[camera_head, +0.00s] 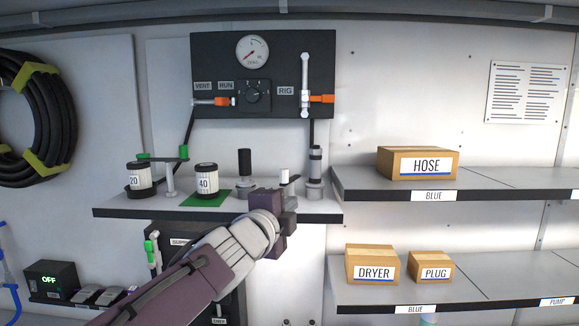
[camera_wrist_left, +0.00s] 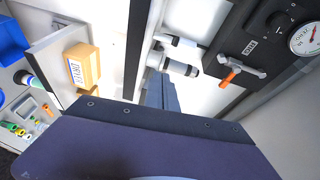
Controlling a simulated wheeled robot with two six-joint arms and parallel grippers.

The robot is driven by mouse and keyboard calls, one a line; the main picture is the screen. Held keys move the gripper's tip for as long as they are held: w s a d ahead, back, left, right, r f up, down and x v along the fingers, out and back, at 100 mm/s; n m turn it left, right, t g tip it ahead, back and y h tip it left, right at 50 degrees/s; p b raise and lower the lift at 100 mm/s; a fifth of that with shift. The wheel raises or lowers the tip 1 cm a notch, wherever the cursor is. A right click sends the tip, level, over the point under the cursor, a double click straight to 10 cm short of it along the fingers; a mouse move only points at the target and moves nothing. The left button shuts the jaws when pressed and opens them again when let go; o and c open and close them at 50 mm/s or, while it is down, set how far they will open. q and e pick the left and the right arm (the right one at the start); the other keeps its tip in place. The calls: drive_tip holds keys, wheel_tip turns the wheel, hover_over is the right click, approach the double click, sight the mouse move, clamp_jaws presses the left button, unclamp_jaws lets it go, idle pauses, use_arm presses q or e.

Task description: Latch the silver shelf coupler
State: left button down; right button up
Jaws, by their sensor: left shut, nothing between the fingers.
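A silver coupler (camera_head: 315,176) with a dark band stands upright at the right end of the grey shelf, below the dark hose from the gauge panel. A short white-topped part (camera_head: 284,179) stands just left of it; I cannot tell whether this is its lever. In the left wrist view, silver cylindrical parts (camera_wrist_left: 180,67) lie just beyond my fingers. My left gripper (camera_head: 289,203) is at the shelf's front edge, in front of the coupler and slightly left. Its fingers (camera_wrist_left: 160,92) are shut and empty; contact is unclear. My right gripper is not in view.
The shelf (camera_head: 120,211) also holds canisters marked 20 (camera_head: 139,178) and 40 (camera_head: 207,181) and a black-topped cylinder (camera_head: 244,164). The gauge panel (camera_head: 215,55) with orange-handled valves hangs above. Right shelves hold HOSE (camera_head: 417,163), DRYER (camera_head: 371,265) and PLUG (camera_head: 431,268) boxes.

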use_arm(q)
drive_tip(key=r, duration=0.2)
drive_tip(key=d+r+m, duration=0.1)
drive_tip(key=shift+s+r+t+h, duration=0.2)
drive_tip(key=shift+t+h, duration=0.1)
drive_tip(key=shift+h, duration=0.1)
drive_tip(key=shift+a, duration=0.1)
